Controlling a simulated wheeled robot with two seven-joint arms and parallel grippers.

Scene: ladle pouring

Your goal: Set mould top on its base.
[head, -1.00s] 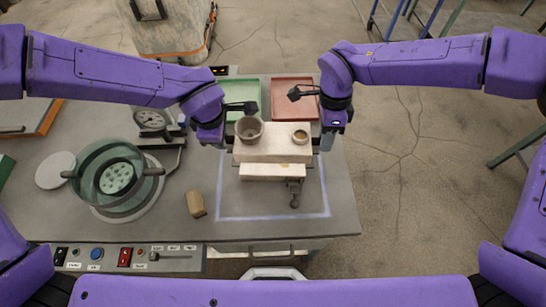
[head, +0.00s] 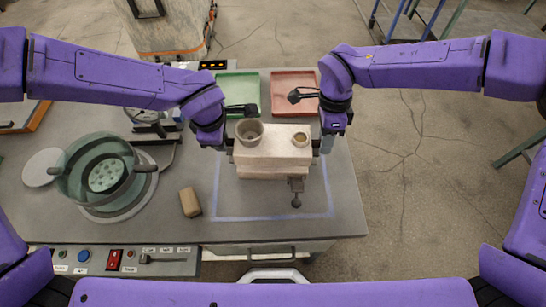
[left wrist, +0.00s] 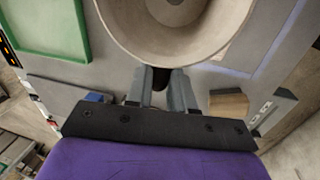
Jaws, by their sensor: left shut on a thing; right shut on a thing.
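The mould top (head: 272,148) is a pale cream block with a grey-brown cup (head: 249,132) and a smaller ring-shaped opening (head: 300,139) on its upper face. My left gripper (head: 229,147) is shut on its left end and my right gripper (head: 317,145) on its right end. In the left wrist view the left gripper's fingers (left wrist: 160,88) close on a dark lug below the cup (left wrist: 128,30). The base (head: 262,174) lies directly under the top, and only a thin front strip shows. Whether the two touch, I cannot tell.
A glass-green pot (head: 72,183), a scale (head: 145,115) and a tan block (head: 190,202) stand left on the bench. A clamp (head: 296,188) juts from the base's front. Green (head: 237,90) and red (head: 294,90) trays lie behind. The outlined area right of the base is clear.

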